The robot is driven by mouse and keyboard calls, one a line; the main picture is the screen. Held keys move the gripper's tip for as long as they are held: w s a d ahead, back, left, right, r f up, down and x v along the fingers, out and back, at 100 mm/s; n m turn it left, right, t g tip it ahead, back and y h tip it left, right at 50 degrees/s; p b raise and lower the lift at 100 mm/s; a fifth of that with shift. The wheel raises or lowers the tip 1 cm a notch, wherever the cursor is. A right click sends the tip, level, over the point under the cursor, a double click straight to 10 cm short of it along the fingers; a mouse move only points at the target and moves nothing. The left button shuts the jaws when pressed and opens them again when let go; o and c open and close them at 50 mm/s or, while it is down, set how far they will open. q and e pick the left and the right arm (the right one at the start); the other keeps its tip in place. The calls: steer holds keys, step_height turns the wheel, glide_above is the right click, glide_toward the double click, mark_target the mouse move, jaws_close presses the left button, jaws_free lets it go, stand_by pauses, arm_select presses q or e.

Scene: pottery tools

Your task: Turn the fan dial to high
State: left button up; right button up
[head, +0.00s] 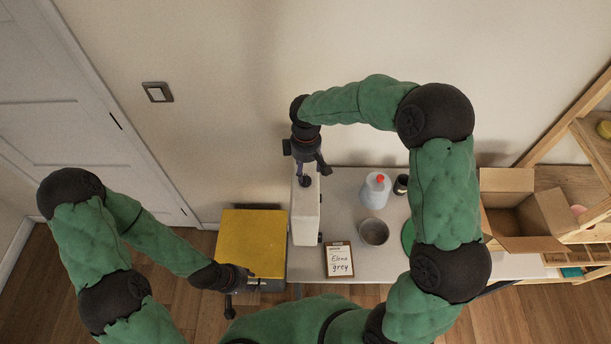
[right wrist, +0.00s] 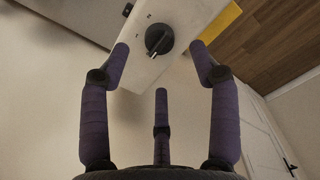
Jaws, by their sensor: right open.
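A tall, narrow cream box (head: 306,220) stands at the left end of the table. In the right wrist view, a round black dial (right wrist: 158,39) sits on the cream box's face (right wrist: 180,18), with small dark marks beside it. The dial has a raised ridge; its exact setting is too small to read. My right gripper (right wrist: 160,50) is open, with two fingers apart on either side of the dial and a third below it. In the head view my right gripper (head: 308,172) is at the box's far end, hiding the dial. My left gripper (head: 230,302) is beside the yellow surface, its fingers unclear.
The yellow-topped stand (head: 250,240) is left of the box. On the table are a clipboard (head: 338,260), a grey bowl (head: 374,232), a white bottle (head: 376,190) with a red cap, and a dark cup (head: 401,184). An open cardboard box (head: 520,240) stands at the right.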

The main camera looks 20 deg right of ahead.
mark_target(305, 178)
step_height(305, 178, down, 6)
steer(key=shift+w+r, duration=0.1)
steer(key=shift+w, duration=0.05)
stand_by(0.3)
steer(key=c, duration=1.2)
